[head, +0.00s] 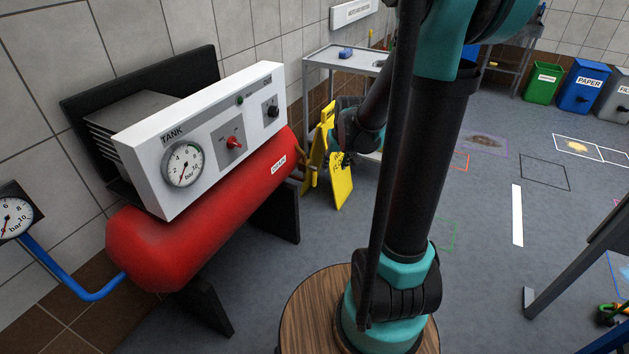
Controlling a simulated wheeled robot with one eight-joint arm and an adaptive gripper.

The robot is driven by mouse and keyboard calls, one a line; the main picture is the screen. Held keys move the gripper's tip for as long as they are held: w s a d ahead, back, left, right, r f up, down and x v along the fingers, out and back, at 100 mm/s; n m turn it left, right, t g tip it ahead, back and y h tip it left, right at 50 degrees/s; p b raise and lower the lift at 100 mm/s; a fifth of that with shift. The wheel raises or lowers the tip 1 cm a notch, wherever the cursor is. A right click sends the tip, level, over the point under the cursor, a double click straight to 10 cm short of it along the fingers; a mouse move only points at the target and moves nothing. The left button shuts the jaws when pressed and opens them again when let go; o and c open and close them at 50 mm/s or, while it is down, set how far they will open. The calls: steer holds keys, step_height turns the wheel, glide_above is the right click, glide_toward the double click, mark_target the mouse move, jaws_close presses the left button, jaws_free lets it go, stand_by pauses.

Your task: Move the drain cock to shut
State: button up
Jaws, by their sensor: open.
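The red tank (200,225) lies on dark legs at the left and carries a small white label reading DRAIN near its right end. A small brass-coloured part that looks like the drain cock (301,157) sits at that end, just right of the label. It is small, and I cannot tell its lever's position. My gripper (347,162) is right of the drain cock in the picture, apart from it, in front of the yellow floor sign. It is open and holds nothing that I can see.
A white panel (240,100) with gauge, red knob and black knob stands on the tank. The yellow floor sign (341,187) stands behind my gripper. A grey trolley (318,62) is by the wall.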

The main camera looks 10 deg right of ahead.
steer(key=w+f, duration=0.3)
steer(key=w, duration=0.5)
steer(key=w+f, duration=0.3)
steer(key=w, duration=0.4)
steer(key=n, duration=0.1)
glide_toward(315, 177)
steer(key=shift+y, duration=0.4)
steer(key=x, duration=1.2)
steer(key=shift+w+d+f, duration=0.1)
steer(key=shift+w+d, duration=0.05)
steer(key=shift+d, duration=0.25)
jaws_close()
